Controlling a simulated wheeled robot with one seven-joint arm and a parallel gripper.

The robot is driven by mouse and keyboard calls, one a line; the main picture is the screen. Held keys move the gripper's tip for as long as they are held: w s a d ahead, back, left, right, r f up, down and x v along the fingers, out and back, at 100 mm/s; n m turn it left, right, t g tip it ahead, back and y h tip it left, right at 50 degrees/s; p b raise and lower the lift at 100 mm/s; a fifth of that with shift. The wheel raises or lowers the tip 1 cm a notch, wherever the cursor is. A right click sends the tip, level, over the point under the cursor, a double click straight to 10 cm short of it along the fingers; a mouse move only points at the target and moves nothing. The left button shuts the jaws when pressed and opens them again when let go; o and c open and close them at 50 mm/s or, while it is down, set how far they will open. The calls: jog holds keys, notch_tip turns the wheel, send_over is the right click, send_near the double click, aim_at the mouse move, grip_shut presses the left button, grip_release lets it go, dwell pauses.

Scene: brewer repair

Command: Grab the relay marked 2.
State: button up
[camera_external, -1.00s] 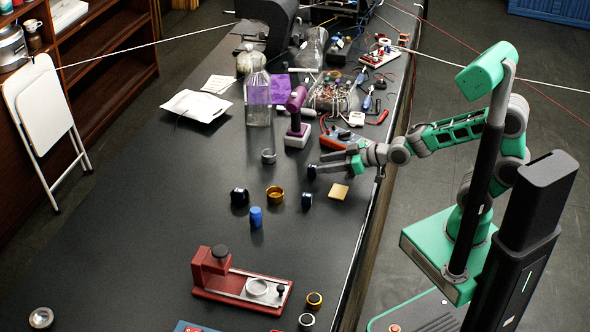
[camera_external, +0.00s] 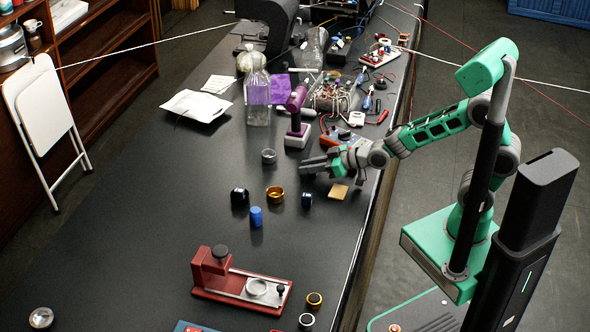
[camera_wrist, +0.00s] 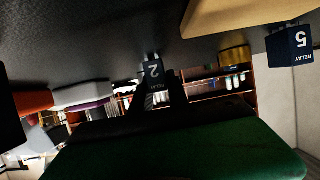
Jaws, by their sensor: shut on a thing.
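My gripper shows in the external view (camera_external: 308,166), low over the right part of the black bench, pointing left. In the wrist view, which looks upside down, its dark fingers are shut on a small dark block, the relay marked 2 (camera_wrist: 153,72). Its white "2" is readable between the fingertips. The relay is too small to make out at the fingertips in the external view. A dark blue relay marked 5 (camera_wrist: 303,46) stands apart from the gripper, at the right of the wrist view.
A tan pad (camera_external: 338,191) and a dark round-looking piece (camera_external: 306,199) lie just in front of my gripper. A gold ring (camera_external: 275,194), a blue cylinder (camera_external: 255,216) and a grey ring (camera_external: 269,156) stand to the left. A purple tool (camera_external: 297,112) stands behind. The bench's left is mostly clear.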

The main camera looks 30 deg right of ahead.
grip_shut()
